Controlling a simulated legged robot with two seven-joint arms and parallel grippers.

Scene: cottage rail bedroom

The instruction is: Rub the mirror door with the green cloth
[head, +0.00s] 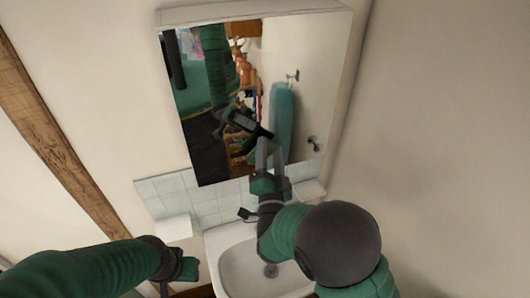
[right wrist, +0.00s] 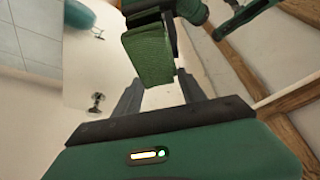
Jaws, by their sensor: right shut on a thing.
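The mirror door (head: 302,62) is the tall front of a white wall cabinet above the basin. It reflects my arm and the room. My right gripper (head: 268,152) is in front of its lower middle, fingers pointing at the glass. In the right wrist view the green cloth (right wrist: 150,58) is a folded, textured pad at the fingertips, and the right gripper (right wrist: 158,92) is shut on it. In the head view the cloth is hard to make out against the reflection. I cannot tell whether it touches the glass. My left gripper (head: 188,268) is low at the left, its jaws unclear.
A white basin (head: 235,262) stands below the cabinet, under my right arm. Pale tiles (head: 207,207) line the wall behind it, with a white ledge (head: 174,228) at left and a small dish (head: 309,189) at right. A wooden beam (head: 55,140) slants at left.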

